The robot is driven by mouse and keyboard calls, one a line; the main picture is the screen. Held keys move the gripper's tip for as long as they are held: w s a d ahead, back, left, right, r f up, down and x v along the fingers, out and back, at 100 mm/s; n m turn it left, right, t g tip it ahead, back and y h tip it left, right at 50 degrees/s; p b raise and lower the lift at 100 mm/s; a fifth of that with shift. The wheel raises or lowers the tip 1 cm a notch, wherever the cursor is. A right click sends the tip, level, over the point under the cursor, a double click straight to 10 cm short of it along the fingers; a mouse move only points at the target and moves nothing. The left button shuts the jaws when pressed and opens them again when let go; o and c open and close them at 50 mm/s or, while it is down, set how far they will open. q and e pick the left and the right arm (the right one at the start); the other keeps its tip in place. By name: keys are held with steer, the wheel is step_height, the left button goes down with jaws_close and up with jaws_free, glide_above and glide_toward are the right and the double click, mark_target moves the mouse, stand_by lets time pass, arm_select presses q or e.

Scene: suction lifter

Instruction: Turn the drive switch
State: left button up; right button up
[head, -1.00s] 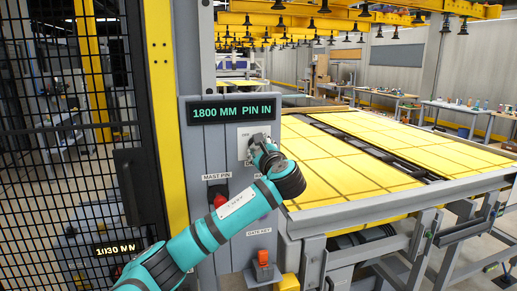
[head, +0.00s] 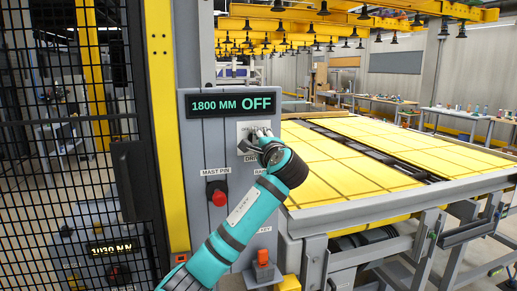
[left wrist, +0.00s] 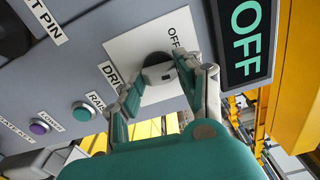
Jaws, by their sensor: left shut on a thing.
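The drive switch is a knob on a white plate (head: 247,132) on the grey control panel (head: 206,150). In the left wrist view the knob (left wrist: 158,72) sits between the fingers of my left gripper (left wrist: 160,80), which is shut on it. In the head view my left gripper (head: 258,143) is at the plate and hides most of the knob. The display (head: 232,104) above reads "1800 MM OFF". My right gripper is not in view.
Below are a red mast pin knob (head: 217,197) and an orange-red gate key (head: 263,257). The wrist view shows a green button (left wrist: 84,115) and a purple button (left wrist: 40,127). A black mesh fence (head: 70,150) stands left; a table with yellow panels (head: 335,160) stands right.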

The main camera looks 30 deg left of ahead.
arm_select(q)
steer(key=shift+f+n+b, duration=0.2)
steer(key=shift+n+b, duration=2.1)
steer(key=shift+n, duration=2.6)
steer(key=o, duration=1.2)
steer(key=shift+r, duration=0.15)
steer(key=shift+c, duration=0.2)
steer(key=v, duration=1.2)
